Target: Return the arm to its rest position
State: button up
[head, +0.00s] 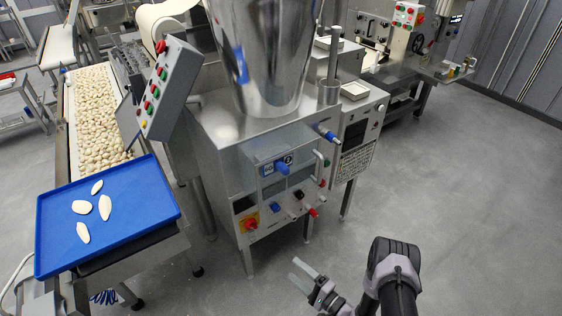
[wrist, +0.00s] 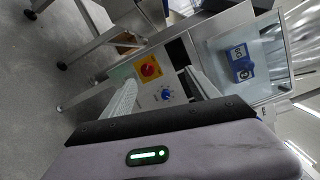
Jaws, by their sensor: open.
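My gripper (head: 306,276) is at the lower middle of the head view, in free air in front of the steel machine (head: 215,146). Its two pale fingers are apart with nothing between them. In the wrist view my gripper (wrist: 158,88) also shows open and empty. Beyond its fingers are a red rotary switch on a yellow plate (wrist: 148,69) and a blue knob (wrist: 167,95) on the machine's front panel. My dark arm is bent at the lower right of the head view.
A blue tray (head: 140,205) with several flat dough pieces sits on a stand at the left. Behind it a conveyor (head: 92,120) carries many filled pasta pieces. A tilted button panel (head: 167,88) juts out beside the machine. The grey floor (head: 470,200) at the right is clear.

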jog(key=a+r+n+g+y, duration=0.1)
jog(key=a+r+n+g, duration=0.2)
jog(key=r, duration=0.7)
jog(key=a+r+n+g+y, duration=0.1)
jog(key=r+n+g, duration=0.1)
jog(key=r+g, duration=0.5)
jog(key=a+r+n+g, duration=0.2)
jog(key=a+r+n, duration=0.1)
jog(key=r, duration=0.9)
jog(key=s+d+r+n+g+h, duration=0.1)
jog(key=s+r+h, duration=0.2)
jog(key=s+r, duration=0.3)
jog(key=s+d+r+h, duration=0.2)
jog(key=s+r+h, duration=0.1)
jog(key=s+r, duration=0.3)
jog(key=s+d+r+m+t+h+b, duration=0.1)
jog(key=s+d+r+t+h, duration=0.4)
jog(key=s+d, duration=0.3)
jog(key=shift+s+d+r+m+t+h, duration=0.25)
jog(key=shift+s+m+t+h, duration=0.15)
jog(key=shift+t+h, duration=0.3)
jog(key=shift+a, duration=0.1)
